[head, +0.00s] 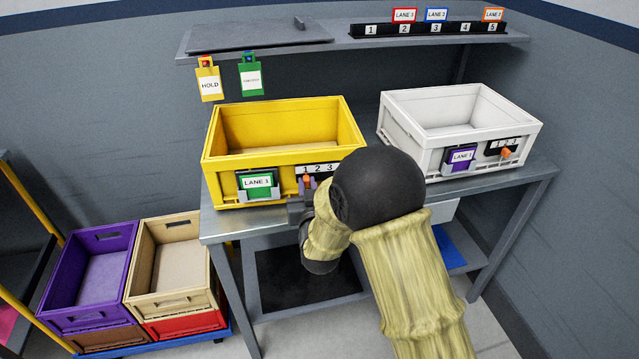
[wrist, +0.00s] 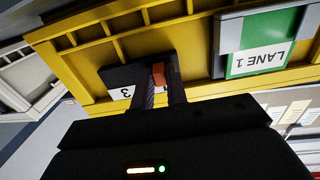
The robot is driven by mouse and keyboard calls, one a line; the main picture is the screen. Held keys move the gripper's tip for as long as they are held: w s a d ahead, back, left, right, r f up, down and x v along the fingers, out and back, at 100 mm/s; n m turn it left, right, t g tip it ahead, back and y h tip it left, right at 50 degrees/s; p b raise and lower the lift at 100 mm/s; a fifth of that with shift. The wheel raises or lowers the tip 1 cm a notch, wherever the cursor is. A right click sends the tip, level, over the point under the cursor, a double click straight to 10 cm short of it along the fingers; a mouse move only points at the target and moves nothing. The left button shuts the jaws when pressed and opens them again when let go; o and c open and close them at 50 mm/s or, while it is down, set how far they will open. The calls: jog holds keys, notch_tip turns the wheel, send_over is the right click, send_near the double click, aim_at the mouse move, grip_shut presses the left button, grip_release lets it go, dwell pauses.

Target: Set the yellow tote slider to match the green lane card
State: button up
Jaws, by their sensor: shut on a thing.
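The yellow tote (head: 225,165) stands on the left of the metal bench. Its green lane card (head: 258,185) reads LANE 1 and also shows in the wrist view (wrist: 262,58). To the card's right is the slider's dark plate, numbered 1 2 3, with an orange knob (head: 307,178). The knob appears below the 1 in the head view. My gripper (wrist: 160,90) is shut on the orange knob (wrist: 158,74), one finger on each side. In the wrist view the 3 is readable; the other numbers are covered. My arm hides the plate's lower right in the head view.
A white tote (head: 400,125) with a purple card (head: 460,157) and its own orange slider knob (head: 506,153) stands to the right. Yellow HOLD (head: 209,84) and green tags (head: 251,78) hang from the shelf (head: 350,42) above. Purple (head: 58,290) and tan crates (head: 142,265) stand lower left.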

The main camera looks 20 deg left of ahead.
jog(key=o, duration=0.6)
jog(key=shift+c, duration=0.2)
jog(key=shift+s, duration=0.1)
jog(key=b+v, duration=0.2)
jog(key=v, duration=0.4)
jog(key=shift+s+d+b, duration=0.25)
jog(key=shift+s+b, duration=0.1)
